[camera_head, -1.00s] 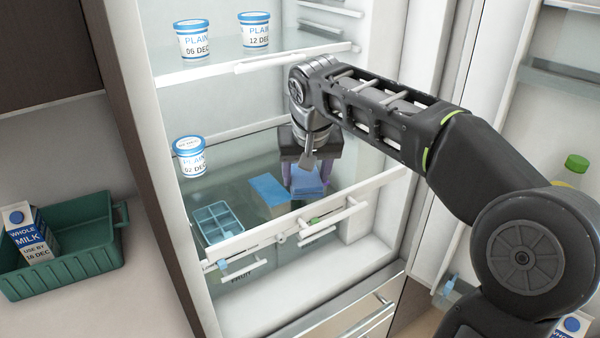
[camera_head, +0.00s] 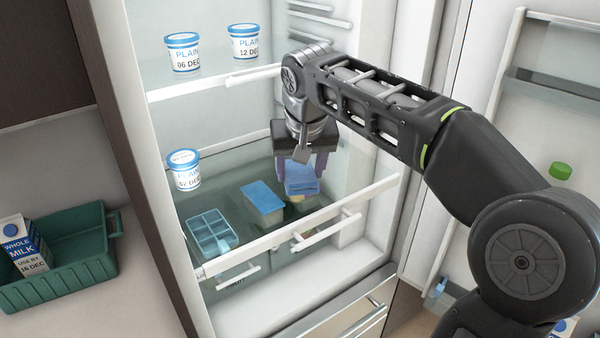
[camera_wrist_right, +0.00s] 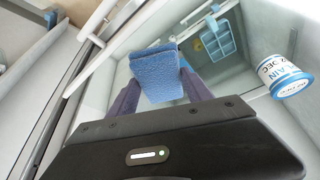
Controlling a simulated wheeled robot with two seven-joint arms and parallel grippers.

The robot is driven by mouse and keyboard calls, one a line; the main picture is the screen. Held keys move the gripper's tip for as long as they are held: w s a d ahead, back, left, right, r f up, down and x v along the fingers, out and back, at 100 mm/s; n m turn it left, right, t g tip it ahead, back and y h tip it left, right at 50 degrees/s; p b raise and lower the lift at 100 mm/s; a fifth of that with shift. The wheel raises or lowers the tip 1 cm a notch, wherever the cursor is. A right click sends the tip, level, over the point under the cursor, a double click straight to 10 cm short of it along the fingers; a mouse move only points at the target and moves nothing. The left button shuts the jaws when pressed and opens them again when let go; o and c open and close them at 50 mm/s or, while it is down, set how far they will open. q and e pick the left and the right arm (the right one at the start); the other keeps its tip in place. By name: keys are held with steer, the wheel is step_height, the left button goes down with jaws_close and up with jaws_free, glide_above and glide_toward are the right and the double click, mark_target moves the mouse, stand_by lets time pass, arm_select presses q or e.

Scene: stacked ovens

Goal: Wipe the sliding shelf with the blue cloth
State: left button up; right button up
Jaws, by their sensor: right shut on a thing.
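My right gripper (camera_head: 304,163) is inside the open fridge, pointing down, with its purple fingers shut on the blue cloth (camera_head: 302,181). The cloth also shows between the fingers in the right wrist view (camera_wrist_right: 157,76). The cloth is over the glass sliding shelf (camera_head: 232,186), behind its white front rail (camera_head: 300,228), toward the right half. I cannot tell whether it touches the glass. My left gripper is not in view.
A yogurt tub (camera_head: 184,169) stands at the shelf's left. A blue compartment tray (camera_head: 210,232) and a blue-topped block (camera_head: 262,202) show through the glass. Two more tubs stand on the upper shelf (camera_head: 213,83). A green crate (camera_head: 68,259) with a milk carton (camera_head: 24,247) is left outside.

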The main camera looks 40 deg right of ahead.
mark_target(300, 173)
steer(key=shift+r, duration=0.85)
steer(key=shift+r, duration=1.5)
